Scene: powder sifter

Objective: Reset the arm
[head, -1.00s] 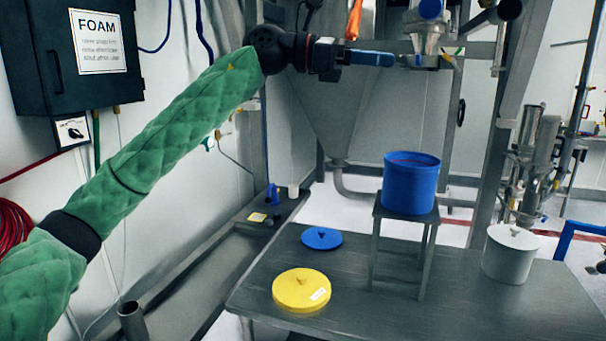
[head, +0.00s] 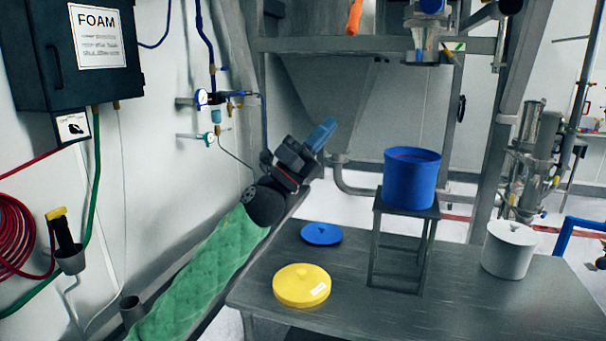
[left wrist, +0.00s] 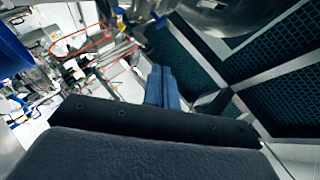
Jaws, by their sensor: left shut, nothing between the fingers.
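My left gripper (head: 322,134) is at the middle of the head view, above the far left end of the table. Its blue fingers are shut with nothing between them and point up and to the right. My left arm, in a green quilted sleeve, reaches up to it from the bottom left. In the left wrist view the shut blue fingers (left wrist: 163,86) show at the centre, apart from everything around them. My right gripper is not in view.
A blue bucket (head: 411,180) sits on a small stand (head: 403,250) on the grey table (head: 480,310). A blue lid (head: 321,234) and a yellow lid (head: 301,286) lie left of it. A white lidded container (head: 508,252) stands right. The sifter outlet (head: 424,42) hangs above.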

